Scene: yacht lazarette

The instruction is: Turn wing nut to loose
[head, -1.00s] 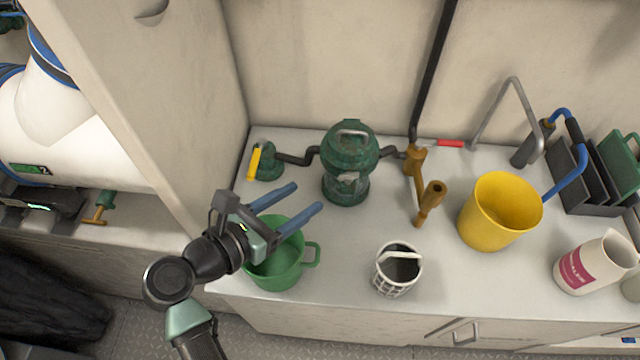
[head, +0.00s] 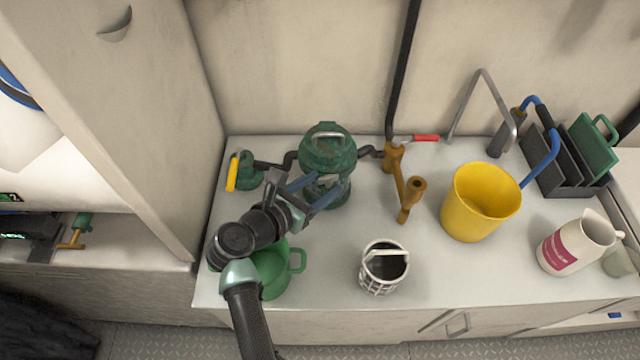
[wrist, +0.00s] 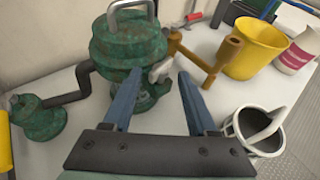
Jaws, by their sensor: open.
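The green, weathered strainer housing (head: 328,150) with a metal handle on top stands against the back wall. It also fills the upper left of the wrist view (wrist: 128,42). A small pale grey wing nut (wrist: 162,69) sticks out from its front, below the wide upper body. My gripper (head: 330,183) is open in front of the strainer. In the wrist view its two blue fingers (wrist: 160,78) point at the strainer, with the wing nut between the tip lines. I cannot tell whether either finger touches it. In the head view the fingers partly cover the nut.
A green mug (head: 272,268) stands under my arm. A white basket-like cup (head: 370,275), a bronze valve fitting (head: 393,160) and a yellow bucket (head: 468,215) stand to the right. A yellow-handled valve (head: 233,172) is at left. Dark pipes join the strainer.

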